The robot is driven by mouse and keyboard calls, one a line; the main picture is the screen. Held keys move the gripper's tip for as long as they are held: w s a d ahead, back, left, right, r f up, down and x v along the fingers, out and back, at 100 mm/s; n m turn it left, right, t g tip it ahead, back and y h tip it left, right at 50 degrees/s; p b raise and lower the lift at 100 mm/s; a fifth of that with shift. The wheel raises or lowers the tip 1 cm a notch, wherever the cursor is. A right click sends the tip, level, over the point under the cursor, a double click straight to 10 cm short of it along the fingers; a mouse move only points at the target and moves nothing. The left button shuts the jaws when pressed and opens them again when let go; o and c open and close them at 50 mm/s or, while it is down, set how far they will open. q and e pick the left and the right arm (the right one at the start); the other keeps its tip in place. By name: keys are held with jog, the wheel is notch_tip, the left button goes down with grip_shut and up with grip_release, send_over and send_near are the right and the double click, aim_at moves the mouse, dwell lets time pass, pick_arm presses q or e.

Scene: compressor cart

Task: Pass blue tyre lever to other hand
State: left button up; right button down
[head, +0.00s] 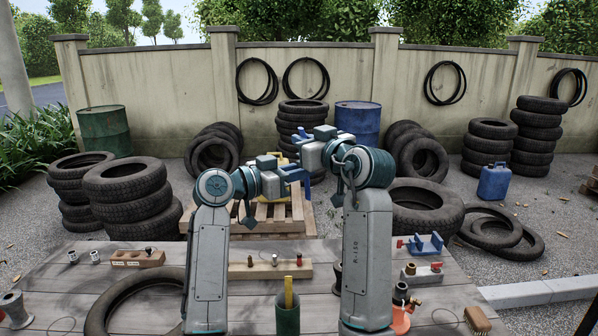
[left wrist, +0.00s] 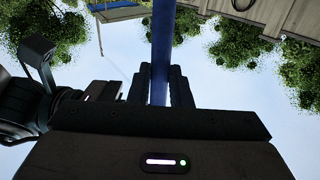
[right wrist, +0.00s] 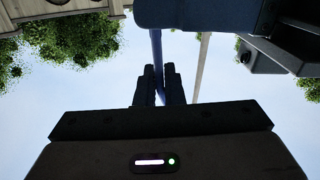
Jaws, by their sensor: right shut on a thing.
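The blue tyre lever (left wrist: 162,50) stands between the fingers of my left gripper (left wrist: 160,85) in the left wrist view. Little or no gap shows beside it, and I cannot tell whether these fingers press on it. In the right wrist view my right gripper (right wrist: 160,85) is shut on the lever (right wrist: 156,48), which shows as a thin blue bar running up from the fingertips. In the head view the left gripper (head: 299,175) and right gripper (head: 302,141) are close together above the bench, the right one higher.
The wooden bench (head: 262,296) holds a tyre (head: 105,312) at left, a green cup (head: 288,318) at the front, a wooden block (head: 138,258) and a blue holder (head: 426,244). Tyre stacks and a pallet (head: 265,222) stand beyond. The air around the grippers is clear.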

jog(key=c, duration=1.5)
grip_release()
